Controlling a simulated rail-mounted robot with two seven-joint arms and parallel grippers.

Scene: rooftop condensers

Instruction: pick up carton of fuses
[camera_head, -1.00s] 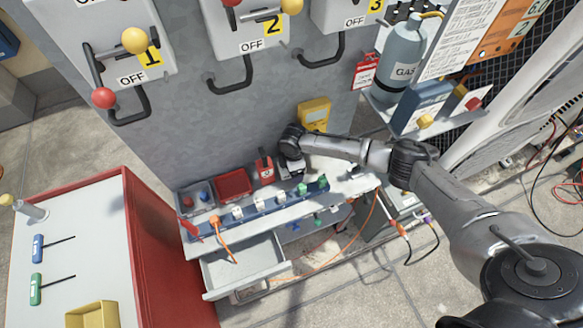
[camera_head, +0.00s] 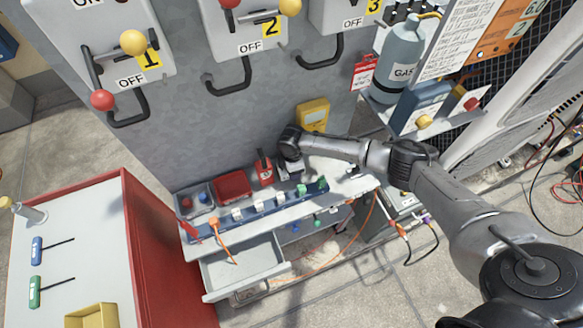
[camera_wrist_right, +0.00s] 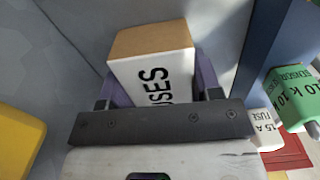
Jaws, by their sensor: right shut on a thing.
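The carton of fuses (camera_wrist_right: 155,75) is a white box with a brown top and "USES" readable in black letters, in the right wrist view. My right gripper (camera_wrist_right: 157,93) has its two fingers on either side of the carton and is shut on it. In the head view my right gripper (camera_head: 291,162) is low over the shelf against the grey wall, beside a red can. There the carton is mostly hidden by the gripper. My left gripper is not in view.
A blue strip with white and green blocks (camera_head: 260,207) runs along the shelf front. Left of the gripper are a red can (camera_head: 264,170) and a red bin (camera_head: 233,184). A yellow meter (camera_head: 313,115) is behind. An open drawer (camera_head: 243,267) sits below.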

